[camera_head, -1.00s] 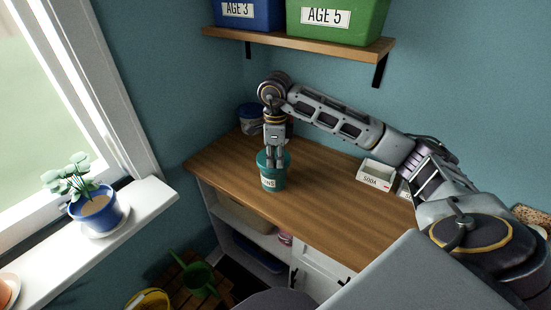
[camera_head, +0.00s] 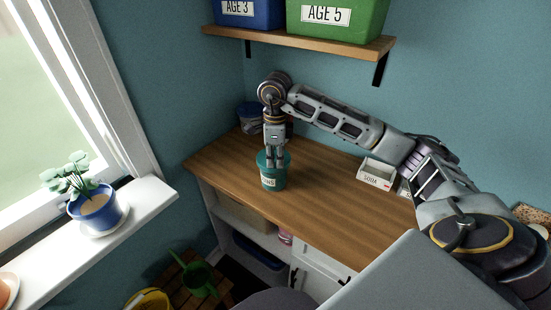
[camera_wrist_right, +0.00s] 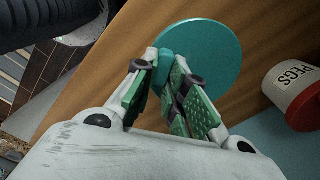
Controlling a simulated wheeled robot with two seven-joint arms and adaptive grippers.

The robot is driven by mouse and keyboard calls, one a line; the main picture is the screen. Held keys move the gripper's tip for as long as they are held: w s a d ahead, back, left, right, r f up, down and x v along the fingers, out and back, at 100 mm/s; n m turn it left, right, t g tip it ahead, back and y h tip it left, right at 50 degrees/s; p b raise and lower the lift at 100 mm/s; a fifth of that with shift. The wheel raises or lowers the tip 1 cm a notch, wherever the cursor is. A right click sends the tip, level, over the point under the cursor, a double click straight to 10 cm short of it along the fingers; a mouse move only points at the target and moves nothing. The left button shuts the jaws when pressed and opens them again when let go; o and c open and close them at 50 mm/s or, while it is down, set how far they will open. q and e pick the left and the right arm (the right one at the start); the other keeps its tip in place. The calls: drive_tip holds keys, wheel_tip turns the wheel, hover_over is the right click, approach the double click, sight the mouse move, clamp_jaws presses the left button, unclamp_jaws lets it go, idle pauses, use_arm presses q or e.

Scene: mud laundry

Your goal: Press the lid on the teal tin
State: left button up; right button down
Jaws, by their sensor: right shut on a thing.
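The teal tin (camera_head: 273,181), with a white label on its front, stands upright on the wooden worktop. My right gripper (camera_head: 274,164) points down over the middle of its top. In the right wrist view, the flat round teal lid (camera_wrist_right: 215,55) lies in front of the fingers. My right gripper (camera_wrist_right: 158,82) is shut on the lid's small teal knob (camera_wrist_right: 165,62). The lid covers the tin from above in the wrist view, so I cannot tell whether it is fully seated. My left gripper is not in view.
A blue tub (camera_head: 249,118) stands at the worktop's back left corner. A tub marked PEGS (camera_wrist_right: 298,92) is near the lid. A white box marked SODA (camera_head: 376,174) sits to the right. The worktop (camera_head: 325,205) between is clear. A shelf (camera_head: 300,44) hangs above.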

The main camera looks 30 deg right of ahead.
drive_tip(key=shift+f, duration=0.2)
idle(0.6)
drive_tip(key=c, duration=0.9)
unclamp_jaws()
drive_tip(key=shift+r, duration=0.15)
drive_tip(key=shift+r+p, duration=2.25)
drive_tip(key=shift+r, duration=1.6)
drive_tip(key=shift+c, duration=0.4)
clamp_jaws()
